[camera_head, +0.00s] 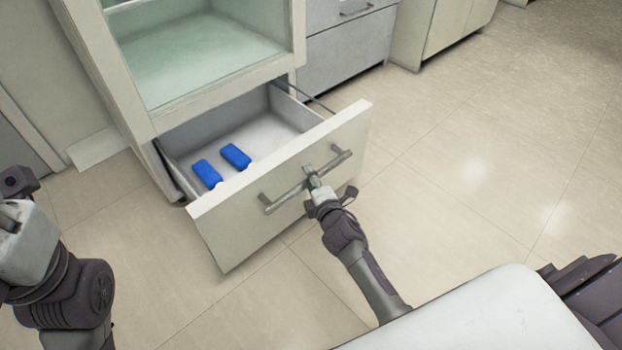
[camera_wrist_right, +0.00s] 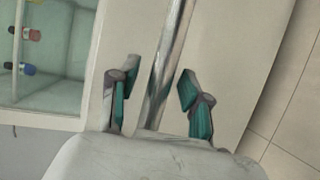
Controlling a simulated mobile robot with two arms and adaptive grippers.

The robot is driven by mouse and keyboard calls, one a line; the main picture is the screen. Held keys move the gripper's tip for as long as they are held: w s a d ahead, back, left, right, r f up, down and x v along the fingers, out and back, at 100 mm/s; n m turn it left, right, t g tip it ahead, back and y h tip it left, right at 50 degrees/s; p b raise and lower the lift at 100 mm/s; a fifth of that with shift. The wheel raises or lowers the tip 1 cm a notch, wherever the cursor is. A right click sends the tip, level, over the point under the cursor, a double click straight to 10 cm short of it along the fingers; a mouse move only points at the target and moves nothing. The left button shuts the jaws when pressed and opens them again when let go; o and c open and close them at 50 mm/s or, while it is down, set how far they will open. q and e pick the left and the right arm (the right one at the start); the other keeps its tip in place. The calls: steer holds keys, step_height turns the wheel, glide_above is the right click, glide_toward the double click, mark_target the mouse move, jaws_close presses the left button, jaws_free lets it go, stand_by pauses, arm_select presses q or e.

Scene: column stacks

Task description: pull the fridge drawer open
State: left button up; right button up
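The fridge drawer (camera_head: 240,220) stands pulled well out below the fridge cabinet. Its front carries a long metal bar handle (camera_head: 287,195), which also runs up through the right wrist view (camera_wrist_right: 168,60). My right gripper (camera_head: 312,178) is at the middle of the handle. In the right wrist view its green-padded fingers (camera_wrist_right: 160,90) stand on both sides of the bar, with gaps showing between pads and bar. My left gripper (camera_head: 14,190) is at the left edge, away from the drawer, and its fingers are not clear.
Two blue items (camera_head: 236,157) lie inside the drawer. The fridge cabinet (camera_head: 225,82) above has an open, empty-looking compartment in the head view. Grey drawers (camera_head: 348,55) stand beside it. The tiled floor (camera_head: 470,150) to the right is clear.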

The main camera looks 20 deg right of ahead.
steer(key=shift+s, duration=0.3)
steer(key=s+r, duration=0.2)
steer(key=s, duration=0.9)
steer(key=shift+a, duration=0.3)
steer(key=shift+s+r, duration=0.1)
